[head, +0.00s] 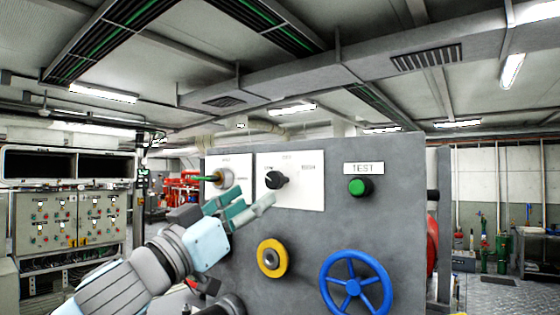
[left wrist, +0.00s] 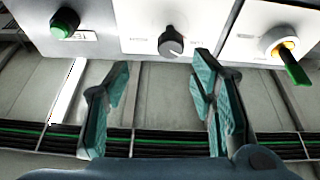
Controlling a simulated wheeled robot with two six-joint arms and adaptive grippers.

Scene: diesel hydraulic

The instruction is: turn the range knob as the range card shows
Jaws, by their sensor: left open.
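The range knob appears to be the black knob (head: 277,180) on a white plate (head: 310,190) on the grey panel. Its pale mark points up and left in the head view; the small labels are hard to read. The knob also shows in the left wrist view (left wrist: 172,42), where the panel looks upside down. My left gripper (head: 256,194) is open and empty, just below and in front of the knob. In the left wrist view its teal fingers (left wrist: 162,65) are spread, with the knob beyond their tips, between them. I cannot make out a range card.
A switch with a green lever (head: 213,178) is left of the knob. A green button (head: 359,187) under a TEST label (head: 364,169) is to the right. A yellow ring knob (head: 272,258) and a blue handwheel (head: 356,284) are lower on the grey panel (head: 400,220).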

